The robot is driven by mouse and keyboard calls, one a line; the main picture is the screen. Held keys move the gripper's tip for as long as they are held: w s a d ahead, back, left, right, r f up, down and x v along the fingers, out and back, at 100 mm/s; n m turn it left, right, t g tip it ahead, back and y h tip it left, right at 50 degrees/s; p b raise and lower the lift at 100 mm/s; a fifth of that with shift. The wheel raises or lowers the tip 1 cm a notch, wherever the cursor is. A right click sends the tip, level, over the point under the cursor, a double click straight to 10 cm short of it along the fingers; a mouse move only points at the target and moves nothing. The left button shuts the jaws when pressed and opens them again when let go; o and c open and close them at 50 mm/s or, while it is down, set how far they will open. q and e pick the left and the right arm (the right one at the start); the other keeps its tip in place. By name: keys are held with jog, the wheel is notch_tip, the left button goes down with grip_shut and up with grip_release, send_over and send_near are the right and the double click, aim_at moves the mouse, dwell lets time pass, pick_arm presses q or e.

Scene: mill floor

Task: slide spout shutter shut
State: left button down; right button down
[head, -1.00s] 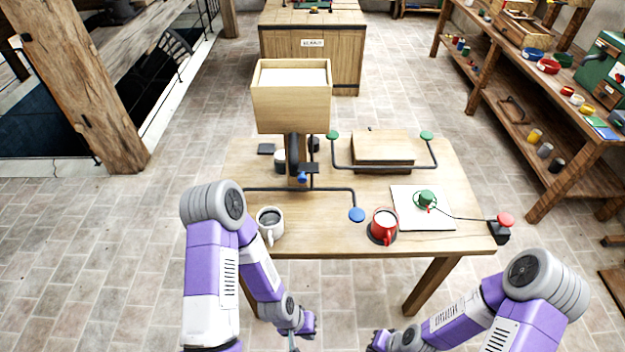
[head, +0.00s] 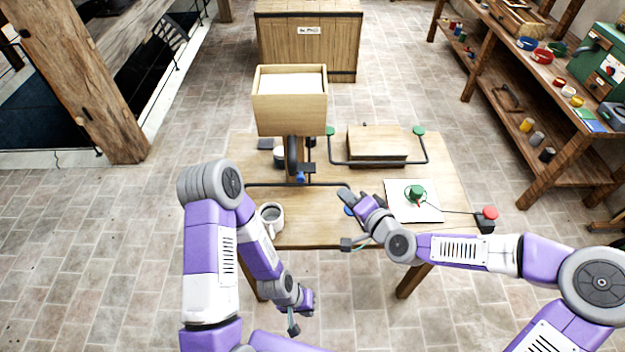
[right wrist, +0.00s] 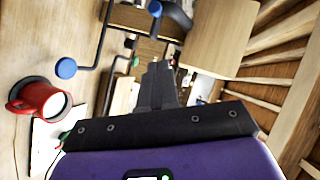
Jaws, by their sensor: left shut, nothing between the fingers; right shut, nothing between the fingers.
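The wooden hopper (head: 290,115), filled with white material, stands over the table with a dark spout (head: 293,155) below it. A small blue knob (head: 301,177) and dark plate sit by the spout; I cannot tell how far the shutter is drawn. A black rod runs right from there to a blue disc, clear in the right wrist view (right wrist: 66,68) but mostly hidden in the head view. My right gripper (head: 346,194) is shut and empty over the table, near that disc; contact is unclear. My left gripper (head: 307,300) is shut and empty, low before the table.
A white mug (head: 270,218) stands at the table's front left. A red mug (right wrist: 38,103) is near the blue disc. A green item (head: 415,193) sits on a white sheet, with a red button (head: 490,213) to its right. A wooden box (head: 377,145) is behind.

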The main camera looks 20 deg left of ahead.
jog(key=shift+a, duration=0.1)
jog(key=p, duration=0.1)
send_near(301, 176)
jog(key=w+a+f, duration=0.2)
jog(key=w, duration=0.3)
pick_arm(q)
jog(key=shift+r, duration=0.75)
pick_arm(e)
jog(key=shift+a+f, duration=0.2)
jog(key=shift+a, duration=0.4)
jog(key=shift+s+a, duration=0.1)
